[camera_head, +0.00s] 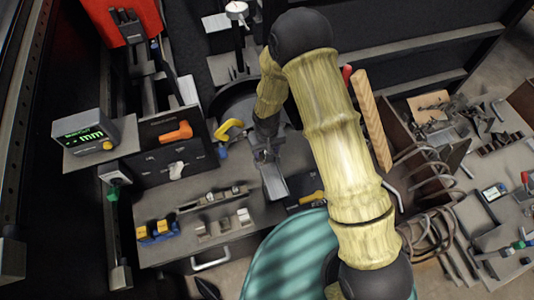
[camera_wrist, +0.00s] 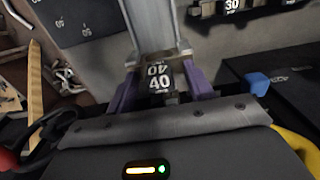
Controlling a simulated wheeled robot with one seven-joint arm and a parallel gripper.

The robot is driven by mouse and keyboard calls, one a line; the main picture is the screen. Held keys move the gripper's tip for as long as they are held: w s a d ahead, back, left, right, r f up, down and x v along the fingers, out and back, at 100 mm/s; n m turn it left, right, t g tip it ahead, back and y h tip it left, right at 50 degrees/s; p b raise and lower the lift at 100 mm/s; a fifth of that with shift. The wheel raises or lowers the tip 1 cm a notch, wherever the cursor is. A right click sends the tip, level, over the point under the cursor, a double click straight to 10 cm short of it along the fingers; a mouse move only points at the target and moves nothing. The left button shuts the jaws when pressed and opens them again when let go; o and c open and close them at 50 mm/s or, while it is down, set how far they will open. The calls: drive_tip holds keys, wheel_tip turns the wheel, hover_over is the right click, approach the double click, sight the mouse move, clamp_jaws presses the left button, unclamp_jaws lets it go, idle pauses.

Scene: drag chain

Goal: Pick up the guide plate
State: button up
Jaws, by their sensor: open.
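A grey metal channel-shaped piece, seemingly the guide plate (camera_wrist: 153,25), runs up from between my fingers in the wrist view. In the head view it shows as a pale grey strip (camera_head: 273,182) at the bench's right part. A dark block marked 40 (camera_wrist: 158,77) sits at its near end. My gripper (camera_wrist: 163,92) is open, with one purple finger on each side of the block. I cannot tell whether the fingers touch it. In the head view my gripper (camera_head: 265,148) is small and partly hidden by my arm.
A rail with silver fittings (camera_head: 212,198) and yellow-and-blue parts (camera_head: 157,231) lie to the left. A digital readout (camera_head: 84,136) stands at the far left. A wooden stick (camera_head: 371,120) and curved hoses (camera_head: 430,170) are at the right. A block marked 30 (camera_wrist: 232,5) is at the wrist view's top.

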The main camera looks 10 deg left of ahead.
drive_tip(key=shift+c, duration=0.4)
clamp_jaws()
drive_tip(key=shift+r, duration=0.1)
wheel_tip(320, 180, up, 10)
drive_tip(key=p, duration=0.6)
